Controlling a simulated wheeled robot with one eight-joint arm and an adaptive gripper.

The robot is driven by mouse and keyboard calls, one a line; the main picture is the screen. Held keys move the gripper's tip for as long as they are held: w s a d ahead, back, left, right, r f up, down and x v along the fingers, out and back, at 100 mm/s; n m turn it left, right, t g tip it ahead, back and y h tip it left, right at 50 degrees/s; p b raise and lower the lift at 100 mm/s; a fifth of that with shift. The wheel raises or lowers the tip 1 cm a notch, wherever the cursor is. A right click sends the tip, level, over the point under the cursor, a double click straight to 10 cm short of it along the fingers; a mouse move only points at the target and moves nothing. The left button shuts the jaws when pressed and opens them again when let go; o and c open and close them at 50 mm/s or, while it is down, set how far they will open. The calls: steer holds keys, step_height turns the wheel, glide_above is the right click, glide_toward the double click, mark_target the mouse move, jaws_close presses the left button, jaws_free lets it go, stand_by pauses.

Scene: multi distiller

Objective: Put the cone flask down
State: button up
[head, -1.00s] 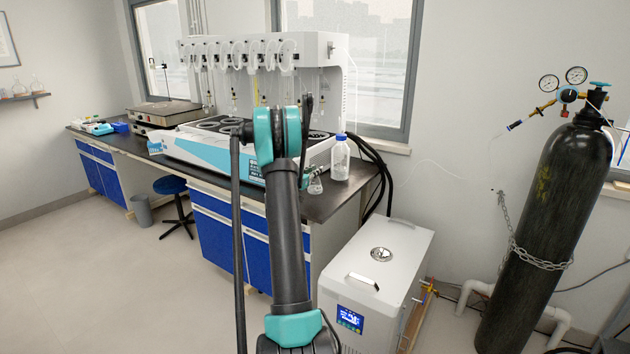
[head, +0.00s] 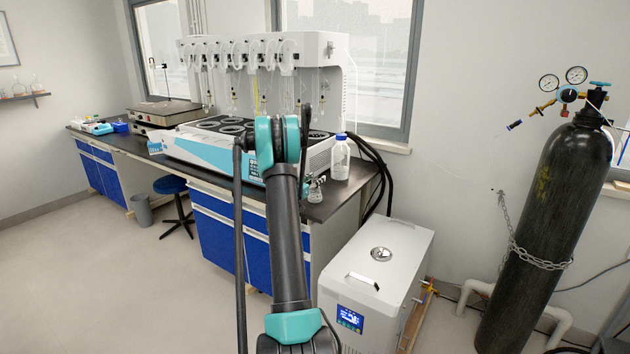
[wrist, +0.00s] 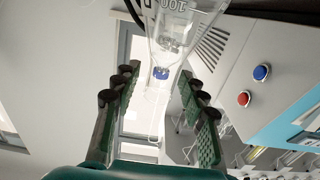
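The cone flask (head: 316,196) is clear glass and appears upright on the dark bench top near its front right edge, just right of my arm. In the wrist view the flask (wrist: 177,22) shows upside down at the top, with a number on its wall and its neck between my fingers. My gripper (wrist: 157,76) has its two green padded fingers spread, with a visible gap on each side of the neck. It appears not to touch the glass. In the head view my gripper is mostly hidden behind my arm.
A clear bottle with a blue cap (head: 340,158) stands close behind the flask. The white and blue distiller (head: 215,146) fills the bench to the left. A white chiller box (head: 378,262) stands on the floor right of the bench, and a gas cylinder (head: 550,220) farther right.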

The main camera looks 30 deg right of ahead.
steer(key=shift+r, duration=0.1)
steer(key=shift+a, duration=0.25)
steer(key=s+a+n+g+y, duration=0.1)
steer(key=s+a+n+y, duration=0.15)
steer(key=s+a, duration=0.75)
steer(key=s+a+n+y, duration=0.2)
steer(key=s+a+y, duration=0.35)
steer(key=a, duration=0.85)
steer(key=s+a+f+n+y, duration=0.2)
steer(key=s+a+n+y, duration=0.1)
steer(key=s+a, duration=0.5)
steer(key=s+a+f+n+g+y, duration=0.1)
steer(key=s+a+f+n+y, duration=0.1)
steer(key=s+a, duration=0.6)
steer(key=s+a+f+n+y, duration=0.3)
steer(key=s+a+n, duration=0.1)
steer(key=s+a, duration=0.4)
steer(key=shift+s+a+f+g+y, duration=0.3)
steer(key=shift+a, duration=0.5)
